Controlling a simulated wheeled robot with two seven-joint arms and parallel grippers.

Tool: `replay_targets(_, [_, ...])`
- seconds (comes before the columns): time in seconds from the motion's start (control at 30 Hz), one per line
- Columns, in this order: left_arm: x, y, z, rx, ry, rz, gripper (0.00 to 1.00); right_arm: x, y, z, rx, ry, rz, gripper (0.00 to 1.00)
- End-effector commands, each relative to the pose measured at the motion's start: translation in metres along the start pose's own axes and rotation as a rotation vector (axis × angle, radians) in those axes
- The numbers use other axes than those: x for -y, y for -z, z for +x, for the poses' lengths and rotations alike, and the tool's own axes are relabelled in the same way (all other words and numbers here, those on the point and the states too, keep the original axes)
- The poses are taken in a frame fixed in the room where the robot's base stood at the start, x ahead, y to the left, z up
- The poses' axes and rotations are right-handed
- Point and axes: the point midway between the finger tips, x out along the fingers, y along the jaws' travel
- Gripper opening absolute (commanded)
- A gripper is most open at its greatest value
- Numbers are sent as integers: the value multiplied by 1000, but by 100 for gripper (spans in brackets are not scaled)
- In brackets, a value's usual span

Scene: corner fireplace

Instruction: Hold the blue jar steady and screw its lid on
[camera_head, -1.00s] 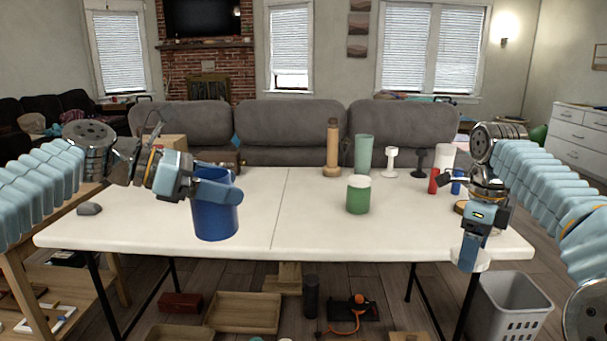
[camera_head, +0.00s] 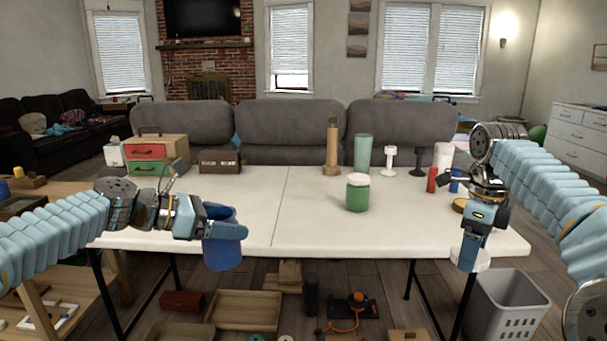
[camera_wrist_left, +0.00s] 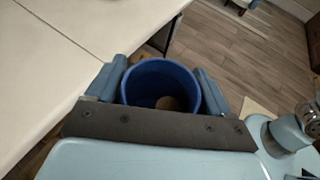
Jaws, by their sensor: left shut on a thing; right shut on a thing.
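The blue jar (camera_head: 222,252) is in my left gripper (camera_head: 232,222), held in the air at the table's front edge. In the left wrist view the jar (camera_wrist_left: 128,88) sits between the two fingers of my left gripper (camera_wrist_left: 160,78). Its mouth is open, and a brownish round patch shows inside. My right gripper (camera_head: 470,255) points down at the table's front right and is shut on a flat white disc, which looks like the lid (camera_head: 482,262). The disc is well to the right of the jar and apart from it.
The white table (camera_head: 310,235) is clear in its middle front. A green jar with a pale top (camera_head: 357,196) stands behind. A brown bottle (camera_head: 332,150), a green cylinder (camera_head: 362,153) and a red cylinder (camera_head: 432,180) stand farther back. A grey bin (camera_head: 508,305) is below right.

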Motion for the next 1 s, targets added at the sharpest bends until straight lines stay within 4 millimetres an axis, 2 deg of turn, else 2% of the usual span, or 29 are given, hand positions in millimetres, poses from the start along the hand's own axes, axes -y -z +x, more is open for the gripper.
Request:
replay_targets(0.17, [-23,64,25,-2,-54,-35,26,0,0,0,0,0,0,51])
replay_targets(0.3, [-37,138,49,1,-113,-66,26,0,0,0,0,0,0,51])
replay_targets(0.5, [-34,237,76,8,-193,-95,26,0,0,0,0,0,0,51])
replay_targets(0.6, [-25,276,84,8,-229,-105,26,0,0,0,0,0,0,51])
replay_targets(0.8, [6,340,93,7,-311,-135,26,0,0,0,0,0,0,51])
replay_targets(0.9, [24,358,90,6,-367,-155,26,0,0,0,0,0,0,51])
replay_targets(1.0, [36,364,83,5,-422,-176,26,0,0,0,0,0,0,51])
